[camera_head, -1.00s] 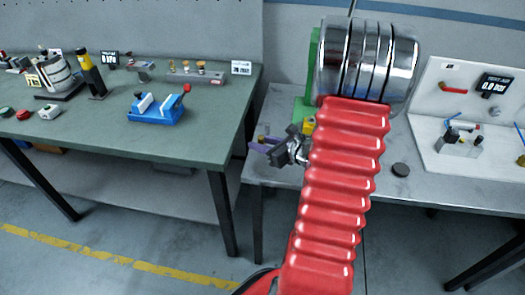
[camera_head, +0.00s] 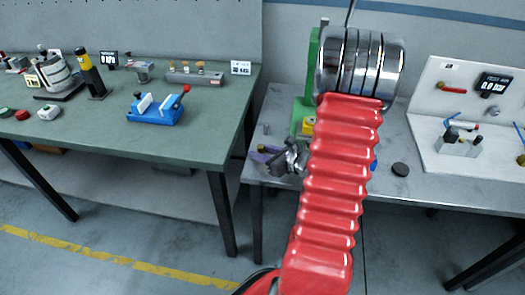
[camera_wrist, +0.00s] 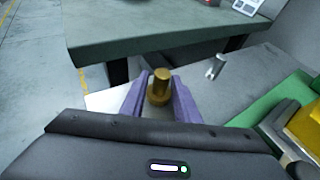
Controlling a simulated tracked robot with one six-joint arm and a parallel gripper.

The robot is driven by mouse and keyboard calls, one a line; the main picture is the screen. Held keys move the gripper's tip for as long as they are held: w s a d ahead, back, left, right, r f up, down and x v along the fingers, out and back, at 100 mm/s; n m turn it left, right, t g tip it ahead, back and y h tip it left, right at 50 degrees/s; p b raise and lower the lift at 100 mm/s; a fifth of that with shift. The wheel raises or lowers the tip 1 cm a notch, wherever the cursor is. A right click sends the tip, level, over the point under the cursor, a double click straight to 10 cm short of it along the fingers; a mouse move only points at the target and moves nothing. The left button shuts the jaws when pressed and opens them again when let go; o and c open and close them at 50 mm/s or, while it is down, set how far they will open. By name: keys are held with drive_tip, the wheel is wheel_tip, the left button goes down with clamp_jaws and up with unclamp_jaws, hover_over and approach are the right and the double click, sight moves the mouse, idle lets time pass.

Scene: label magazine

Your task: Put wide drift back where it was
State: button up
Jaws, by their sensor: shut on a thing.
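A brass stepped piece (camera_wrist: 159,88), apparently the wide drift, stands between the two purple fingers of my gripper (camera_wrist: 158,96) in the wrist view. In the head view my gripper (camera_head: 263,153) is over the left end of the grey bench (camera_head: 430,190), and the drift is too small there to make out surely. I cannot tell whether its lower end touches the bench.
A silver pin (camera_wrist: 215,67) stands on the grey bench beyond my gripper. A green press frame (camera_wrist: 262,113) with a yellow part is close on the right. The green table (camera_head: 150,135) bears a grey block (camera_head: 196,78) with several pegs and a blue vise (camera_head: 157,108).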

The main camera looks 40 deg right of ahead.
drive_tip(key=shift+f, duration=0.15)
drive_tip(key=o, duration=1.2)
drive_tip(key=shift+s+r, duration=0.15)
drive_tip(key=shift+r, duration=0.05)
drive_tip(key=v, duration=1.1)
drive_tip(key=shift+s+r, duration=0.1)
drive_tip(key=shift+s, duration=0.25)
drive_tip(key=shift+a, duration=0.15)
